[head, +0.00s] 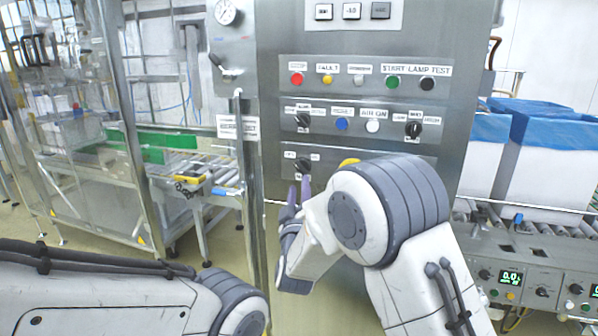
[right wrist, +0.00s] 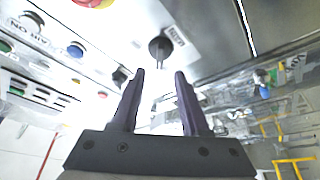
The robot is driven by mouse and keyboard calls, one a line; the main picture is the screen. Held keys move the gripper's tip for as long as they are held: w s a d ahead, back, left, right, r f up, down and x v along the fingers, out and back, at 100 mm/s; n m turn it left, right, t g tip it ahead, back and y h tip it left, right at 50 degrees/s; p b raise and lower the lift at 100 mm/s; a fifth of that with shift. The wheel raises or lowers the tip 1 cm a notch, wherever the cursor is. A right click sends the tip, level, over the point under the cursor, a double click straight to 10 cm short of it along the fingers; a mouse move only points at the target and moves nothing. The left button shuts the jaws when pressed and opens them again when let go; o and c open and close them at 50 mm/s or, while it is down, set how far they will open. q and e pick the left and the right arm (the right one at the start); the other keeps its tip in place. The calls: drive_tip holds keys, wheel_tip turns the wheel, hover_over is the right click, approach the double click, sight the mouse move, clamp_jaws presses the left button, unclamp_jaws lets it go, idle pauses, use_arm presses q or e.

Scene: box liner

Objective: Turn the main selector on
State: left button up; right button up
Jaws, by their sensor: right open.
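A black rotary selector (head: 303,165) sits on the lowest plate of the grey control panel, at the left. I take it for the main selector, but its label is too small to read. In the right wrist view the black knob (right wrist: 160,48) is just beyond the fingertips, centred between them. My right gripper (head: 298,188) is open, with its purple-grey fingers just below the knob in the head view. The wrist view shows both fingers (right wrist: 159,75) apart with nothing between them. I cannot tell whether they touch the knob. My left gripper is out of view.
A yellow-based button (head: 349,161) is right of the knob, partly behind my right arm; its red top shows in the wrist view (right wrist: 92,2). Two more selectors (head: 303,119) (head: 413,129) and coloured buttons are above. A metal post (head: 240,180) stands left of the panel.

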sight(300, 170)
drive_tip(key=p+x, duration=0.1)
drive_tip(key=x, duration=0.5)
drive_tip(key=shift+w, duration=0.2)
drive_tip(key=shift+c, duration=0.3)
clamp_jaws()
